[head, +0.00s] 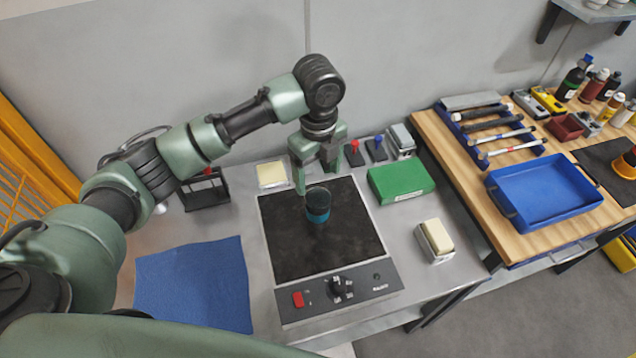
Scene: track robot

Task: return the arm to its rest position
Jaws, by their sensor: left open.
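My left arm comes in from the left and bends down over the steel bench. Its gripper (317,174) is open and points down just behind a small beaker with blue liquid (318,206). The beaker stands upright on the black top of a hot plate (290,252). The gripper's fingers look empty; the fingertips lie close to the beaker's rim in the picture, and I cannot tell the exact gap. My right gripper does not show.
A blue cloth (196,284) lies left of the hot plate, and a black rack (206,190) stands behind it. A green box (401,180) and a cream block (436,240) are to the right. A wooden bench with a blue tray (541,218) adjoins. A wall stands behind.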

